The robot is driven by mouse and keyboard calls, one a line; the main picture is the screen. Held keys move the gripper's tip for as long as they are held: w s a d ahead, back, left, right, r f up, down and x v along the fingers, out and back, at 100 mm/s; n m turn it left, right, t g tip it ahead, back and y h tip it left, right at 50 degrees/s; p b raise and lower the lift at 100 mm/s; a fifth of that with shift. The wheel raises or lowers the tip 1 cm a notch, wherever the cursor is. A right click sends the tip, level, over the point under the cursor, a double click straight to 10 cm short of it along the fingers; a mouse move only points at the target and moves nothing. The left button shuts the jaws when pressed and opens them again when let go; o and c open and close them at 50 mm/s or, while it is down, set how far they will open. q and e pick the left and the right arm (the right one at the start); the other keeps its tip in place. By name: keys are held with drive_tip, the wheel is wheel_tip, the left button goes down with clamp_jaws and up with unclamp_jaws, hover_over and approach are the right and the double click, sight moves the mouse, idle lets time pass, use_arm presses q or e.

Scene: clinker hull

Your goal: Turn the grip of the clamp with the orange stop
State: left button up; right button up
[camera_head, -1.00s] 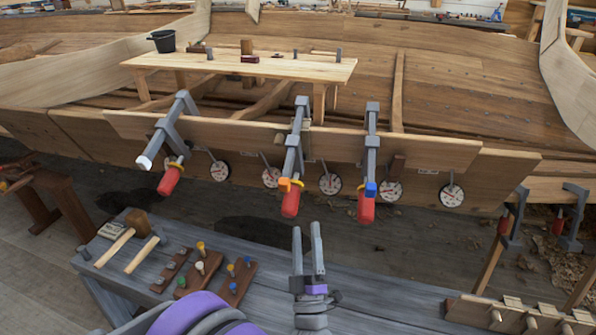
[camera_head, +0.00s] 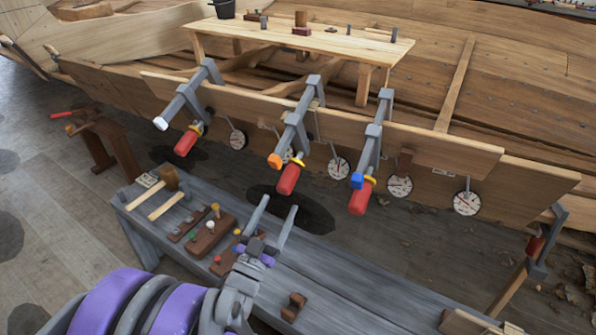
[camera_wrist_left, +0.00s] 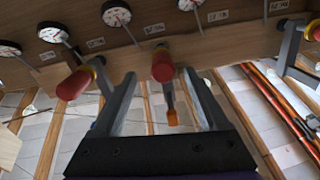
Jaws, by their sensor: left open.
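The clamp with the orange stop (camera_head: 274,161) is the middle one of three grey clamps on the plank edge. Its red grip (camera_head: 289,179) hangs below the bar, behind a yellow collar. My left gripper (camera_head: 279,205) is open and empty, just below this grip in the head view, with its fingers pointing up towards it. In the left wrist view the red grip (camera_wrist_left: 162,66) appears between the fingertips, and the orange stop (camera_wrist_left: 172,117) shows between the fingers. Whether the fingers touch the grip cannot be told. My right gripper is not in view.
The clamp with the blue stop (camera_head: 357,181) stands close to the right, the white-tipped clamp (camera_head: 161,123) to the left. Round dials (camera_head: 339,168) hang along the plank. The grey bench (camera_head: 330,275) below carries a mallet (camera_head: 169,179) and pegged wooden blocks (camera_head: 208,236).

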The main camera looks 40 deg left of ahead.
sight(292, 173)
use_arm(q)
drive_tip(key=shift+s+a+r+m, duration=0.1)
drive_tip(key=shift+s+r+m, duration=0.1)
drive_tip(key=shift+s+m, duration=0.15)
drive_tip(key=shift+r, duration=0.1)
drive_tip(key=x, duration=1)
drive_tip(key=shift+w+r+p, duration=0.2)
drive_tip(key=shift+p, duration=0.15)
clamp_jaws()
